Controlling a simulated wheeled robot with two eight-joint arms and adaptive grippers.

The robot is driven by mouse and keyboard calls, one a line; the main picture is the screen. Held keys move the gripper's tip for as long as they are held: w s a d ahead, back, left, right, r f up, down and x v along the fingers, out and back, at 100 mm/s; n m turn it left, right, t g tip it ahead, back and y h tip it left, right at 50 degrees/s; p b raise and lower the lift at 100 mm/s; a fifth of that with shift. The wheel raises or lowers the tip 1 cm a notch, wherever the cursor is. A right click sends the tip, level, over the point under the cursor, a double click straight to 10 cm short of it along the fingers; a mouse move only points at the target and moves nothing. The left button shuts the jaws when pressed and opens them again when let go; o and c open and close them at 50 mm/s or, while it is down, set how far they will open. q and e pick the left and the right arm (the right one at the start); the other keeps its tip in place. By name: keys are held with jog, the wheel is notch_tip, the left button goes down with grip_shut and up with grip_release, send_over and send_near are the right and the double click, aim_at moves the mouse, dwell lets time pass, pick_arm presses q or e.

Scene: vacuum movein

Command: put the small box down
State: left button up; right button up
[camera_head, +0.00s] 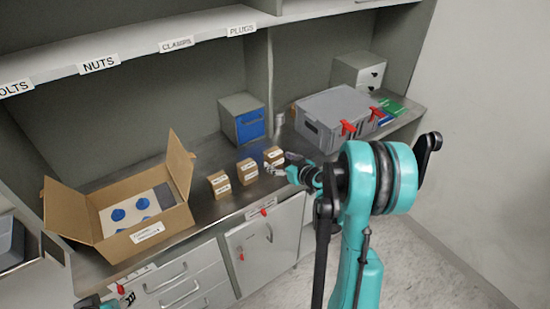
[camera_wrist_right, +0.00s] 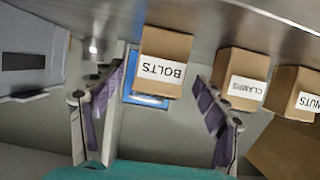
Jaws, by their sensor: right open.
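The small cardboard box labelled BOLTS (camera_wrist_right: 163,62) stands on the metal counter. In the head view this box (camera_head: 273,156) is the rightmost of three small boxes. My right gripper (camera_wrist_right: 159,80) is open, with one finger on each side of the BOLTS box and gaps between fingers and box. In the head view my right gripper (camera_head: 279,168) is at the front of that box and partly covers it. A teal part of my left arm shows at the bottom left edge; its left gripper (camera_head: 124,296) is barely visible there and its fingers are unclear.
The CLAMPS box (camera_wrist_right: 240,78) and NUTS box (camera_wrist_right: 297,92) stand beside it in a row. An open carton (camera_head: 150,236) with blue round parts is at the left. A blue-fronted bin (camera_head: 250,124) stands behind. A grey crate (camera_head: 325,122) with red handles is at the right.

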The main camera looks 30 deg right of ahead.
jog(key=p+v, duration=0.2)
jog(key=v, duration=0.5)
jog(key=s+a+r+g+y, duration=0.1)
jog(key=s+a+r+g, duration=0.15)
jog(key=a, duration=0.55)
jog(key=s+a+r+g, duration=0.2)
jog(key=s+a, duration=0.2)
jog(key=a, duration=0.3)
jog(key=s+a+g+h, duration=0.2)
jog(key=s+a, duration=0.4)
jog(key=s, duration=0.6)
jog(key=shift+s+r+m, duration=0.35)
jog(key=shift+r+m, duration=0.05)
jog(key=shift+r, duration=0.05)
jog(key=shift+a, duration=0.2)
